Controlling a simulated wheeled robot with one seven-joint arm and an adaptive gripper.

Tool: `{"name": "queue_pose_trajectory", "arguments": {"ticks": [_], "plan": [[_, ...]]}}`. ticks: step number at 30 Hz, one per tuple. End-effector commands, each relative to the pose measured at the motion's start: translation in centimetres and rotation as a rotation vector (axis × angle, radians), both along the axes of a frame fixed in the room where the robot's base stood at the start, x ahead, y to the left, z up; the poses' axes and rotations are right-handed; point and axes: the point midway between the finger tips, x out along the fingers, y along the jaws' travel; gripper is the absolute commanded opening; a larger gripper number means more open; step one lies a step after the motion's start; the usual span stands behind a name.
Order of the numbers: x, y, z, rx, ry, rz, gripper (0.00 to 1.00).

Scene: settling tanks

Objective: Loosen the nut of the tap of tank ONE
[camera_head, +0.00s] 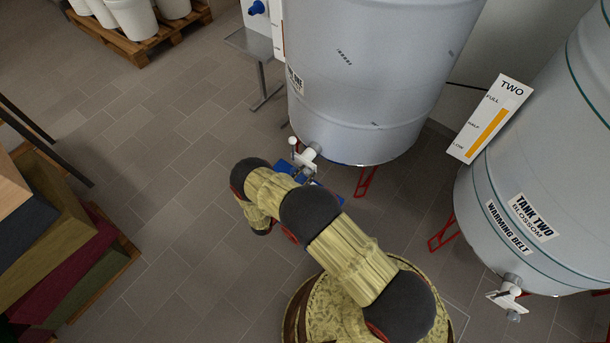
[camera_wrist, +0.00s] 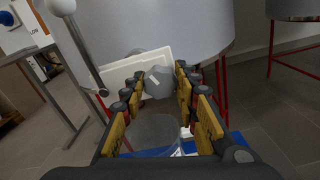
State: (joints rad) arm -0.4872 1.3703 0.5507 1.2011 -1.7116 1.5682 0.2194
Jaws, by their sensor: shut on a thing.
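Tank ONE (camera_head: 370,70) is the large pale grey tank at the top centre, its name label partly seen at its left edge. Its tap (camera_head: 306,158) sticks out low on the front, with a white body and a lever ending in a pale ball (camera_wrist: 62,6). In the wrist view the grey faceted nut (camera_wrist: 158,84) sits in front of the tap's white plate (camera_wrist: 118,74). My gripper (camera_wrist: 157,92) is shut on the nut, one yellow-and-black finger on each side. In the head view my arm mostly hides the gripper.
Below the gripper are a clear round vessel (camera_wrist: 155,130) and something blue (camera_head: 290,167). Tank TWO (camera_head: 540,150) stands at the right with its own tap (camera_head: 508,295). Stacked crates (camera_head: 60,240) stand at the left. White buckets (camera_head: 133,18) stand on a pallet. The tiled floor at centre left is clear.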

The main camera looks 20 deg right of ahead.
Motion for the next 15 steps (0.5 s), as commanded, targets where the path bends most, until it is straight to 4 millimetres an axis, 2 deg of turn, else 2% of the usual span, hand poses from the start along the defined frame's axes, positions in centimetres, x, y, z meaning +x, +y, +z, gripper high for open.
{"name": "queue_pose_trajectory", "arguments": {"ticks": [15], "plan": [[0.09, 0.09, -0.07, -0.288, 0.399, 0.000, 0.05]]}}
